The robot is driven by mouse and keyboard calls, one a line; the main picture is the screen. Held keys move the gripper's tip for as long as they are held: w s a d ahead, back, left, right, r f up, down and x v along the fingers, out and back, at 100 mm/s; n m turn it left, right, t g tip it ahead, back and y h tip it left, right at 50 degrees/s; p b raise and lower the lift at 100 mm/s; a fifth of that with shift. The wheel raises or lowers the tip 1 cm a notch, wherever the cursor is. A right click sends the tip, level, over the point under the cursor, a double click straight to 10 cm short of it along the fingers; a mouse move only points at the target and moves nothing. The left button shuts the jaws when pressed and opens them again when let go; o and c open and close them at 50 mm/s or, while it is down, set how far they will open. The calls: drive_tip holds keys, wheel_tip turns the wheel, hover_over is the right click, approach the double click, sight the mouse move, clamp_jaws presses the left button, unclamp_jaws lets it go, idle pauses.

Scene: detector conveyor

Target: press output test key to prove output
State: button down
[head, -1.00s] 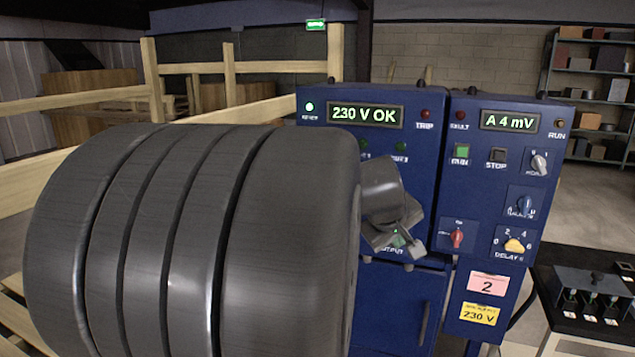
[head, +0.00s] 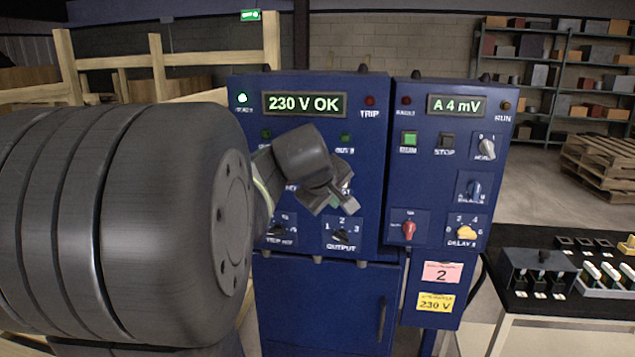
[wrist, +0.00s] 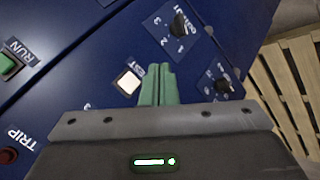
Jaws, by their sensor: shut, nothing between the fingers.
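The output test key (wrist: 129,80) is a pale square button in a dark frame on the blue panel in the wrist view, beside a partly covered label ending in "EST". My gripper (wrist: 160,72) is shut and empty, its green fingers just right of the key. Whether the fingertips touch the panel I cannot tell. In the head view my gripper (head: 348,205) is in front of the left blue cabinet (head: 325,290), above the OUTPUT knob (head: 341,236), and hides the key. The cabinet's display (head: 304,104) reads "230 V OK".
The right panel (head: 445,150) has a display reading "A 4 mV" (head: 456,105), a lit green RUN button (head: 409,139), a STOP button (head: 447,140) and several knobs. A black-topped table (head: 520,305) with small parts stands at the right. Shelves and pallets are behind.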

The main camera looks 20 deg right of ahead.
drive_tip(key=w+d+p, duration=0.2)
drive_tip(key=w+d, duration=0.2)
drive_tip(key=w, duration=0.2)
drive_tip(key=shift+w, duration=0.35)
drive_tip(key=shift+w+d, duration=0.1)
drive_tip(key=shift+w, duration=0.05)
idle(1.7)
drive_tip(key=shift+w+d+p, duration=0.15)
drive_tip(key=shift+w+p, duration=0.1)
drive_tip(key=shift+p, duration=0.05)
drive_tip(key=shift+w+d, duration=0.25)
drive_tip(key=shift+w, duration=0.15)
idle(0.8)
drive_tip(key=shift+s+a, duration=0.1)
drive_tip(key=shift+s, duration=0.05)
drive_tip(key=shift+s+a, duration=0.4)
drive_tip(key=shift+s, duration=0.25)
drive_tip(key=shift+s+a+b, duration=0.3)
drive_tip(key=shift+s+a, duration=0.15)
drive_tip(key=shift+s, duration=0.25)
drive_tip(key=shift+s+a+b, duration=0.3)
drive_tip(key=shift+s+a, duration=0.1)
drive_tip(key=shift+s, duration=0.3)
drive_tip(key=shift+s+a+b, duration=0.3)
drive_tip(key=shift+s+a, duration=0.15)
drive_tip(key=shift+s, duration=0.25)
